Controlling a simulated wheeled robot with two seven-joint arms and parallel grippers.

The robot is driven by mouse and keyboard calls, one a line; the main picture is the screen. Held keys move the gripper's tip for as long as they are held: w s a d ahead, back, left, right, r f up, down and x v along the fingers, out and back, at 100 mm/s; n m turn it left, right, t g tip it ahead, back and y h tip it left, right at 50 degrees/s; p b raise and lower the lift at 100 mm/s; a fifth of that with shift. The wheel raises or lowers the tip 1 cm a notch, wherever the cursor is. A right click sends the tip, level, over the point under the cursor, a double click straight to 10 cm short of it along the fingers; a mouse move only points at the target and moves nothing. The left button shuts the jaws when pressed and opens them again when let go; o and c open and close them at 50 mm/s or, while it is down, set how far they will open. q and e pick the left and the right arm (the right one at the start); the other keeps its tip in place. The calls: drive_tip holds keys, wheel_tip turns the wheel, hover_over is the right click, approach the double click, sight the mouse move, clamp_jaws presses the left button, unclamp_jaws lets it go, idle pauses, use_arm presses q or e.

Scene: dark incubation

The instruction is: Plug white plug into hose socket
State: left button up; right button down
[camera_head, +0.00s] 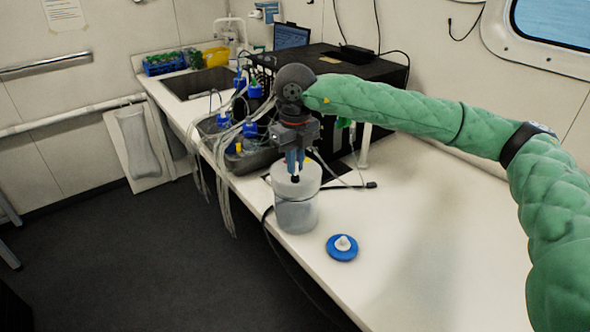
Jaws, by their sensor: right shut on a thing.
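My right gripper (294,164) points down with its blue fingers over a pale, translucent jar (296,215) at the front edge of the bench. It is shut on a small dark piece (295,179) between the fingertips, at or just above the jar's top; I cannot tell whether they touch. A blue disc (342,254) lies on the bench just right of the jar, with a white plug-like knob (343,242) standing on it. I cannot make out a hose socket for certain. My left gripper is not in view.
A grey tray (252,162) of blue-capped bottles with hanging tubes stands behind the jar to the left. A black box (375,75) stands at the back. A dark cable end (371,185) lies behind the jar. The bench (440,240) is clear on the right.

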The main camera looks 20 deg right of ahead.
drive_tip(key=shift+r+p, duration=0.45)
drive_tip(key=shift+r, duration=1.95)
